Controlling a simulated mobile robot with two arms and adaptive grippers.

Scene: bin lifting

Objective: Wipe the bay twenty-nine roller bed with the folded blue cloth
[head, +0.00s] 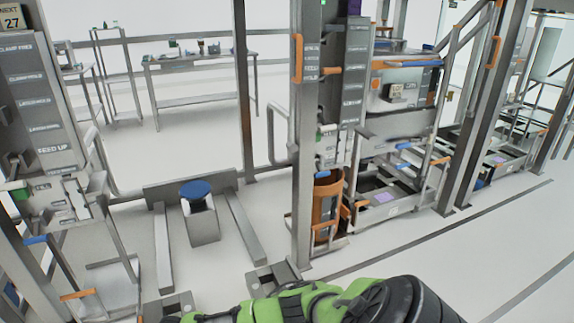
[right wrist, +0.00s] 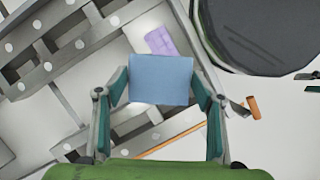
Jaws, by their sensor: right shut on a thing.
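In the right wrist view, my right gripper (right wrist: 160,88) is shut on the folded blue cloth (right wrist: 160,78), which shows as a flat light-blue rectangle between its two fingers. Beneath and beyond the cloth are grey metal rails with round pale discs (right wrist: 48,66), which may be part of a roller bed. I cannot tell whether the cloth touches them. In the head view, a green and black arm of mine crosses the bottom edge; its gripper and the cloth are not clear there. My left gripper is not in view. No bay twenty-nine marking is readable.
A purple pad (right wrist: 160,41) lies just beyond the cloth. A dark round-edged body (right wrist: 262,32) fills the upper right of the wrist view. In the head view, a steel post (head: 304,150) and an orange bin (head: 327,205) stand mid-frame. Open floor (head: 450,250) lies right.

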